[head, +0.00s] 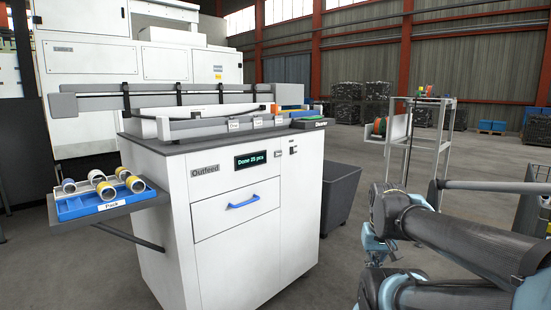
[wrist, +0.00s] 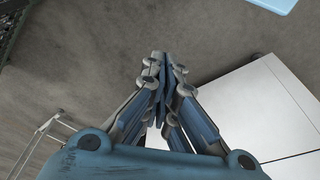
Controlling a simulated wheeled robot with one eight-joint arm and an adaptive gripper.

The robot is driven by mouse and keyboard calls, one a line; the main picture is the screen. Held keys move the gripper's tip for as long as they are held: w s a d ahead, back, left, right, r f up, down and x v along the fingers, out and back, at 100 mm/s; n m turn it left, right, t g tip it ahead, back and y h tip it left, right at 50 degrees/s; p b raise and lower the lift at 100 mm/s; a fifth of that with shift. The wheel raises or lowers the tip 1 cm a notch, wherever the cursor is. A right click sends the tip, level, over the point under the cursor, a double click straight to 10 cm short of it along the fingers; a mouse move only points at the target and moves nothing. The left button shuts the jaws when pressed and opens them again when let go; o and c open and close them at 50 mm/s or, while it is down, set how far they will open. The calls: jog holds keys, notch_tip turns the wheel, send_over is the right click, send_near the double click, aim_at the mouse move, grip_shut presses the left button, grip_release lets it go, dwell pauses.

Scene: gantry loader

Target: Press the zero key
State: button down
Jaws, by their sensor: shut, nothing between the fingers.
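The white Outfeed cabinet (head: 250,240) stands in the middle of the head view. A dark display (head: 251,160) on its front reads "Done 25 pcs" in green. Small dark controls (head: 292,150) sit to the right of the display. Their labels are too small to read, so I cannot tell which is the zero key. My gripper (wrist: 163,82) is shut and empty in the wrist view, above the bare grey floor. In the head view my arm is at the right, well apart from the cabinet front, and I cannot make out the fingertips there.
A side shelf at left holds a blue tray (head: 75,207) with several rolls. A grey bin (head: 342,195) stands behind the cabinet's right side. A wheeled reel stand (head: 444,150) is at right. Floor between cabinet and arm is clear.

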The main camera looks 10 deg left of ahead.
aim_at(278, 154)
jog(key=w+a+r+n+t+y, duration=0.1)
jog(key=w+a+r, duration=0.2)
jog(key=w+r, duration=0.35)
jog(key=w+a+r+n+t, duration=0.1)
jog(key=w+a+r+t, duration=0.15)
jog(key=w, duration=0.75)
jog(key=w+a+r+t+y, duration=0.1)
jog(key=w+a+r, duration=0.3)
jog(key=w, duration=0.5)
jog(key=w+a+r+n+t+y, duration=0.1)
jog(key=w+a+r, duration=0.2)
jog(key=w+a, duration=0.4)
jog(key=w+a+r+n+t, duration=0.1)
jog(key=w+a, duration=0.6)
jog(key=w, duration=0.8)
notch_tip(278, 154, up, 2)
jog(key=shift+a+r+t+y, duration=0.1)
jog(key=shift+a+t+y, duration=0.1)
jog(key=shift+t+y, duration=0.35)
jog(key=shift+w+a, duration=0.9)
jog(key=shift+a, duration=0.25)
jog(key=shift+w+a, duration=0.9)
jog(key=shift+a, duration=0.25)
jog(key=shift+w+a, duration=0.9)
jog(key=shift+a, duration=0.25)
jog(key=shift+w+a, duration=0.25)
jog(key=shift+a, duration=0.1)
